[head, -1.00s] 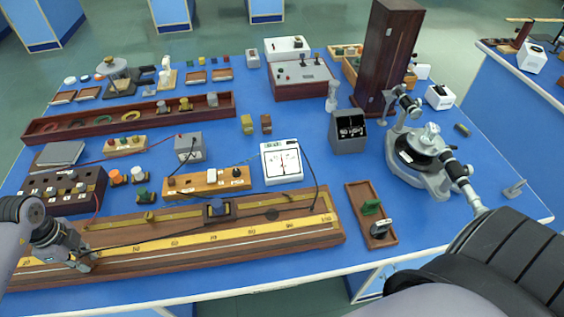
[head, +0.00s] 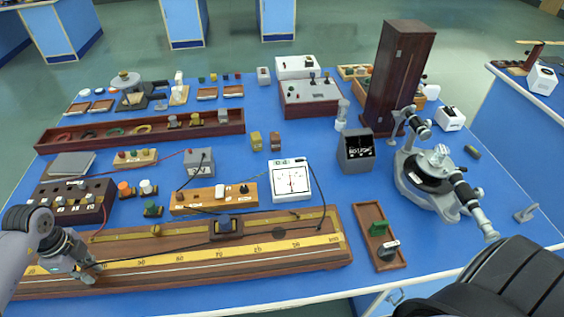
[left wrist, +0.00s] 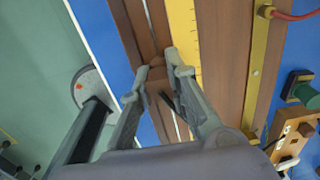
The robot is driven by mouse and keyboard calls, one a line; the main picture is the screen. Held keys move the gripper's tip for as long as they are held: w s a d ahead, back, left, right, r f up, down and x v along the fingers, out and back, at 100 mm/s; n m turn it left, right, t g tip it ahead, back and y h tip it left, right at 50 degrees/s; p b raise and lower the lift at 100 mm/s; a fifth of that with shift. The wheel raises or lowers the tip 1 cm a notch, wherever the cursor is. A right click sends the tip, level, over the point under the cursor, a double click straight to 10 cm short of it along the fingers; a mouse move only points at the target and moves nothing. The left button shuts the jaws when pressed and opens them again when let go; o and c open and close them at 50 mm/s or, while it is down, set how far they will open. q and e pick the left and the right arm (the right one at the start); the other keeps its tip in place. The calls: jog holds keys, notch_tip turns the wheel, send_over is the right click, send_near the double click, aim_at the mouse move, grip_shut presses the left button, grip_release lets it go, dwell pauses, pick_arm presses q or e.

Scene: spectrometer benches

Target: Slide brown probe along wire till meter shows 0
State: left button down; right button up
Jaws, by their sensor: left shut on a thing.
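The brown probe (left wrist: 156,78) is a small brown block between the fingers of my left gripper (left wrist: 154,82) in the left wrist view. The gripper is shut on it, over the wire (left wrist: 148,18) on the wooden board. In the head view, my left gripper (head: 92,272) is low over the left part of the long wooden board (head: 215,282) with its yellow scale (head: 215,263); the probe is hardly visible there. A black lead runs from the gripper. The white meter (head: 291,181) stands behind the board; its needle looks near the middle, but the exact reading is too small to tell.
A dark slider block (head: 226,228) sits on the board's rear strip. A wooden key box (head: 213,199) and a dark plug box (head: 68,203) stand behind the board. A small tray (head: 378,236) lies to the right, near a grey spectrometer (head: 430,180).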

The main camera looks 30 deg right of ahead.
pick_arm(q)
jog(key=shift+s+f, duration=0.2)
jog(key=shift+f, duration=0.1)
dwell(0.6)
jog(key=c, duration=1.5)
grip_release()
jog(key=shift+o, duration=0.2)
jog(key=shift+w, duration=0.2)
jog(key=shift+r, duration=0.1)
